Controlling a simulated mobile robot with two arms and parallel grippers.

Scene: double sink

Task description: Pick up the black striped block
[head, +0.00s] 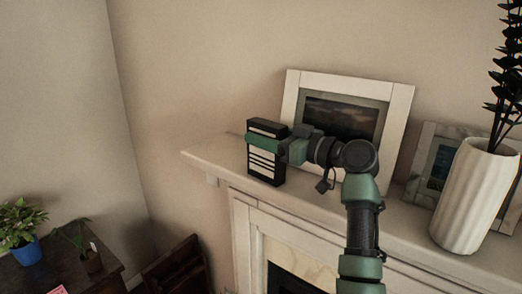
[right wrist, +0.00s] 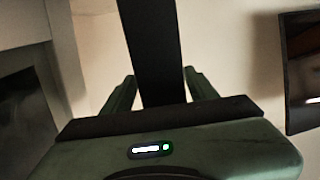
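The black striped block (head: 265,166), dark with pale panels and stripes, stands upright near the left end of the white mantel shelf. My right gripper (head: 268,146) is at its upper part, with a green finger across the block's striped face. In the right wrist view, the dark block (right wrist: 155,50) runs between the two green fingers of my right gripper (right wrist: 160,88), one on each side. The fingers are very close to its sides. I cannot tell whether both press on it. My left gripper is not in view.
A white picture frame (head: 399,110) leans on the wall behind my right arm. A smaller frame (head: 425,161) and a white vase (head: 470,205) with dark leaves stand to the right. The mantel (head: 216,153) is clear left of the block. A potted plant (head: 26,254) stands lower left.

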